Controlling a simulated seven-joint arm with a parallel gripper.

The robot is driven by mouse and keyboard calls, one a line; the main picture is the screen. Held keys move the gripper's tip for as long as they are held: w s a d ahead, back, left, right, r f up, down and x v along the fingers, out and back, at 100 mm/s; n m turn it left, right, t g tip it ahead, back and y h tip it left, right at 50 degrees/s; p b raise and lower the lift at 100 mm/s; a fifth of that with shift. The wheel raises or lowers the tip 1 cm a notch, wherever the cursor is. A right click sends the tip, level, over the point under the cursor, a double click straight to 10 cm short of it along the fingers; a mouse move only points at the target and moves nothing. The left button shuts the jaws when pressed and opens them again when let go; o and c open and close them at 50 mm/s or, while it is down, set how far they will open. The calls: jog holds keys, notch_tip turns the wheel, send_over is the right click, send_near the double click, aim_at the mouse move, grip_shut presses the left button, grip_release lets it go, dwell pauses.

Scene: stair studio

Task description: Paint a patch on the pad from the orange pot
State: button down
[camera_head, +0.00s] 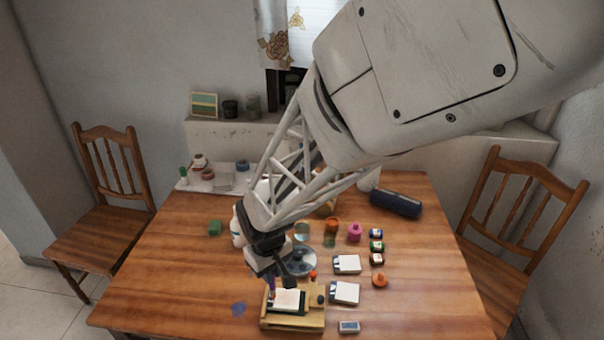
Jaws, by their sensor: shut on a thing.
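My gripper (282,270) is low over the front middle of the table, pointing down at the pad. It is shut on a small dark tool (290,282), whose lower end is at or just above the pad; I cannot tell whether it touches. The pad (286,300) has a white sheet and lies in a pale wooden holder (292,322). The orange pot (332,225) stands farther back, right of my arm, near a pink pot (355,232). A small purple upright thing (271,285) is at the pad's left edge. Any paint on the sheet is too small to tell.
White boxes (346,264) and several small jars (376,246) stand right of the pad. An orange round piece (380,280) lies near them. A dark blue roll (396,204) is at back right. A blue patch (238,309) lies left of the holder. The table's left front is mostly clear.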

jog(key=shift+w, duration=0.4)
jog(key=shift+d, duration=3.35)
jog(key=shift+a, duration=3.4)
jog(key=shift+d+r, duration=0.1)
jog(key=shift+r, duration=3.9)
jog(key=shift+s, duration=0.3)
jog(key=shift+s, duration=0.3)
